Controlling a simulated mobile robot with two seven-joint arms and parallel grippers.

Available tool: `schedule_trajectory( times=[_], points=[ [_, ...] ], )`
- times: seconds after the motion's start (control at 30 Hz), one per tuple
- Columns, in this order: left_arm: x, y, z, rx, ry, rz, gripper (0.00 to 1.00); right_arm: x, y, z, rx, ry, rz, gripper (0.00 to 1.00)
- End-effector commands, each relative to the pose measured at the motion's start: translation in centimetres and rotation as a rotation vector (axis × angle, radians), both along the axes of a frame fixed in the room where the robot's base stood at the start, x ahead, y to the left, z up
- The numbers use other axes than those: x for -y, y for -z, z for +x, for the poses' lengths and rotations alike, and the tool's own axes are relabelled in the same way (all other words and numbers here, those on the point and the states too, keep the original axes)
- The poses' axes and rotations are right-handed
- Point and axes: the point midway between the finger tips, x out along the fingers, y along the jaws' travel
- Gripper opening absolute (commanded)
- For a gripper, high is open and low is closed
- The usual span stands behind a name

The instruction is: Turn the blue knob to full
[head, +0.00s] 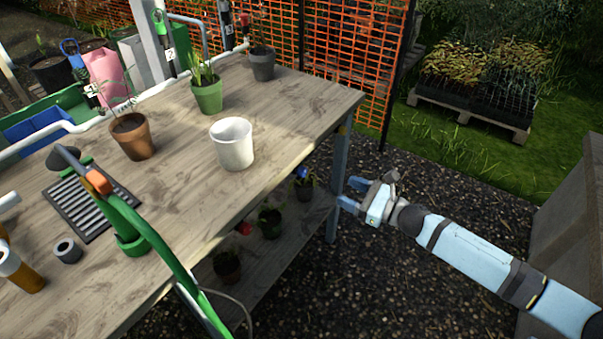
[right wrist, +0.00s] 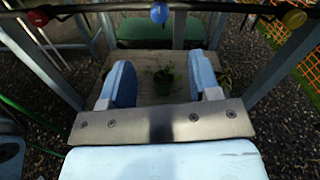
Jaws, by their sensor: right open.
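The blue knob (right wrist: 159,13) is at the top middle of the right wrist view, on a dark rail along the bench. In the head view the blue knob (head: 302,172) is small, below the bench top's front edge. My right gripper (head: 352,193) is beside the bench leg at the right end. In the right wrist view the right gripper (right wrist: 162,75) has its fingers wide apart with nothing held, and the blue knob lies beyond them, not touched. The knob's pointer and scale are too small to read. My left gripper is not in view.
A red knob (right wrist: 37,17) and a yellow knob (right wrist: 294,19) flank the blue one. Potted plants stand on the lower shelf (head: 285,255). A white pot (head: 232,144) stands on the bench top (head: 185,190). A green hose wand (head: 150,235) crosses the bench's front edge.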

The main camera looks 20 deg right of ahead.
Motion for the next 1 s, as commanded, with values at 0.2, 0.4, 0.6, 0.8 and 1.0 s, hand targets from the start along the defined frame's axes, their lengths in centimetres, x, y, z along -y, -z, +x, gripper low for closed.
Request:
schedule_trajectory(
  times=[0.2,0.4,0.6,0.8,1.0],
  points=[
    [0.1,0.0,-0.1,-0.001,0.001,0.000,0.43,-2.8,-0.2,3.3,0.001,0.001,0.004,0.57],
    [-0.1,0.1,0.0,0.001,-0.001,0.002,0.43,-5.6,-0.2,6.5,-0.001,0.001,0.006,0.57],
    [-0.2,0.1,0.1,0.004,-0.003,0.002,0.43,-7.5,-0.1,8.6,-0.002,0.002,0.005,0.57],
    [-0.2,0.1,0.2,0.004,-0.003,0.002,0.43,-8.3,0.0,9.4,-0.004,0.002,0.005,0.57],
    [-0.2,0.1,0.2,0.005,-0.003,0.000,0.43,-8.3,0.0,9.4,-0.004,0.002,0.005,0.57]
  ],
)
